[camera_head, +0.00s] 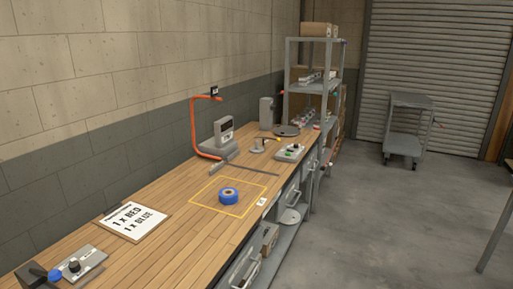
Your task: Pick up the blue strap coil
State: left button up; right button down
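The blue strap coil (229,195) lies flat on the wooden workbench (165,248), inside a yellow outlined rectangle (258,187). It is a short blue ring with a dark centre hole. Nothing touches it. Neither of my grippers shows in the head view.
A sign (132,222) reading "1 x RED, 1 x BLUE" lies left of the coil. A grey device (222,138) with an orange hose (193,125) stands behind it. A control box (290,152) sits farther along. Shelving (314,85) and a cart (405,125) stand beyond; the floor at right is clear.

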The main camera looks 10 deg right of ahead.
aim_at(229, 195)
jog(key=i+l+u, duration=0.1)
jog(key=i+l, duration=0.85)
jog(key=i+l+u, duration=0.15)
jog(key=i+l, duration=0.3)
jog(key=i+l+u, duration=0.1)
jog(key=i+l, duration=0.3)
jog(key=l, duration=0.15)
jog(key=i+l+u, duration=0.1)
jog(key=i+l, duration=0.35)
jog(key=l, duration=0.15)
